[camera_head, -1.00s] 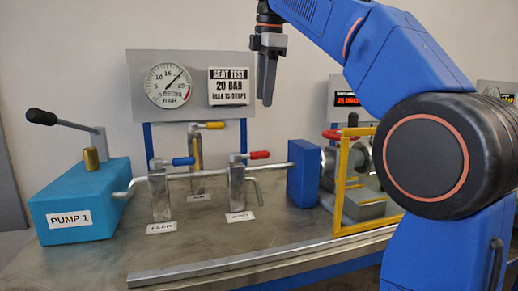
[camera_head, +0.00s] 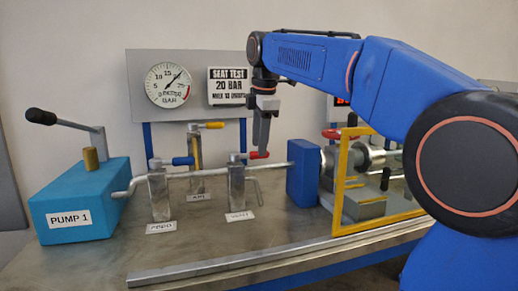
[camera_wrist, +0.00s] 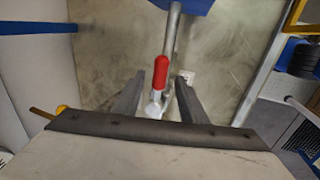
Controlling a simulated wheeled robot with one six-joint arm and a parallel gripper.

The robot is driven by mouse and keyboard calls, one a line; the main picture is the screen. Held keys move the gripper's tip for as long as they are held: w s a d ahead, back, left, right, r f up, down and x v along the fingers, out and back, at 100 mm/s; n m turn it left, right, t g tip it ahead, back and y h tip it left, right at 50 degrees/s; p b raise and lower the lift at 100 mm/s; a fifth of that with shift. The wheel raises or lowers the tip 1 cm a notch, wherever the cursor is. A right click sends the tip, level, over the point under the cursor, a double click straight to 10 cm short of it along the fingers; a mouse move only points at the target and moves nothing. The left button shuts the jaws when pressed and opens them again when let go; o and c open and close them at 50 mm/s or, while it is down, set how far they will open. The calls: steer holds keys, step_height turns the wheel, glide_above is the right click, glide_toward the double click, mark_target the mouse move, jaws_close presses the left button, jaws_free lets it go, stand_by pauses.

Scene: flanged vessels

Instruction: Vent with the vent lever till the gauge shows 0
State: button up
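The vent lever (camera_head: 260,155) has a red handle on a metal valve post labelled VENT (camera_head: 237,187). My gripper (camera_head: 262,146) points down over it, its fingertips at about handle height in the head view. In the wrist view, the red handle (camera_wrist: 161,72) lies between the two open fingers, with a gap on each side. The gauge (camera_head: 168,85) is a white round dial. Its needle points up and right, well away from zero; the exact reading is too small to tell.
A valve with a blue lever (camera_head: 183,161) stands to the left, and one with a yellow lever (camera_head: 214,125) behind. The blue pump (camera_head: 80,200) is at far left. A yellow guard frame (camera_head: 340,190) stands to the right. The front bench top is clear.

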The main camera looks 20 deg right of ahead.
steer(key=shift+x, duration=1.2)
steer(key=shift+c, duration=0.3)
jaws_close()
